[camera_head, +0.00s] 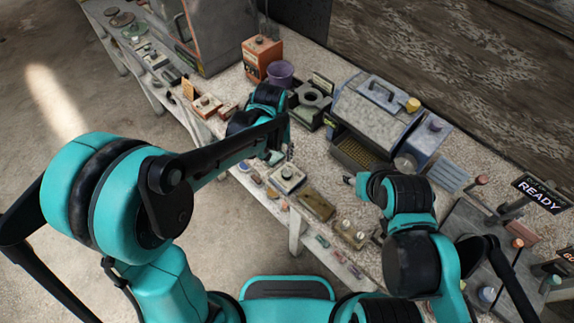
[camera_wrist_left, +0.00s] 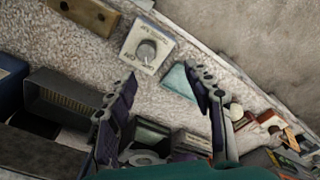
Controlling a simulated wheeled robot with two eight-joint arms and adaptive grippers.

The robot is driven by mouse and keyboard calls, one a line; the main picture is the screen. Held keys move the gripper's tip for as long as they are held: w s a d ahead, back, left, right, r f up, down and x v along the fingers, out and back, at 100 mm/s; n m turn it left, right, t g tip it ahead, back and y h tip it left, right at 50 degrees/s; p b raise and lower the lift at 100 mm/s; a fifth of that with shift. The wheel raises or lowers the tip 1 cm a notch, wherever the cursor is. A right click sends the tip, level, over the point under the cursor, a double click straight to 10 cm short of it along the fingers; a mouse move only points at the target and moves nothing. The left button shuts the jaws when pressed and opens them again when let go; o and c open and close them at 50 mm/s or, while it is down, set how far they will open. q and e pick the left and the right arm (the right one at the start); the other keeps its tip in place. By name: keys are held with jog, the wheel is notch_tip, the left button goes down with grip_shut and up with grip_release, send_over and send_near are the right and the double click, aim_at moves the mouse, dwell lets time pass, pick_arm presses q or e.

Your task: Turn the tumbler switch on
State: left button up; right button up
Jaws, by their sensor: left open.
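A pale square box with a round grey knob (camera_head: 287,178) sits on the bench near its front edge. It also shows in the left wrist view (camera_wrist_left: 147,50), with small lettering on its face; whether this is the tumbler switch I cannot tell. My left gripper (camera_head: 281,157) is just behind the box in the head view. In the left wrist view its two fingers (camera_wrist_left: 166,84) are spread and empty, with the box beyond the tips and not between them. My right gripper (camera_head: 351,181) hangs over the bench to the right of the box; its fingers are too small to read.
A brown block (camera_head: 315,205) lies right of the knob box, with another small box (camera_head: 350,232) further right. A grey machine with an open front (camera_head: 372,112) stands behind. A purple pot (camera_head: 280,72) and an orange box (camera_head: 262,56) stand further back.

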aim_at(287, 172)
pick_arm(q)
jog(key=shift+g, duration=0.5)
jog(key=d+f, duration=0.1)
jog(key=w+d+f, duration=0.1)
jog(key=d+f, duration=0.1)
jog(key=shift+p, duration=0.4)
notch_tip(287, 172, down, 8)
jog(key=shift+b, duration=0.9)
jog(key=c, duration=1.2)
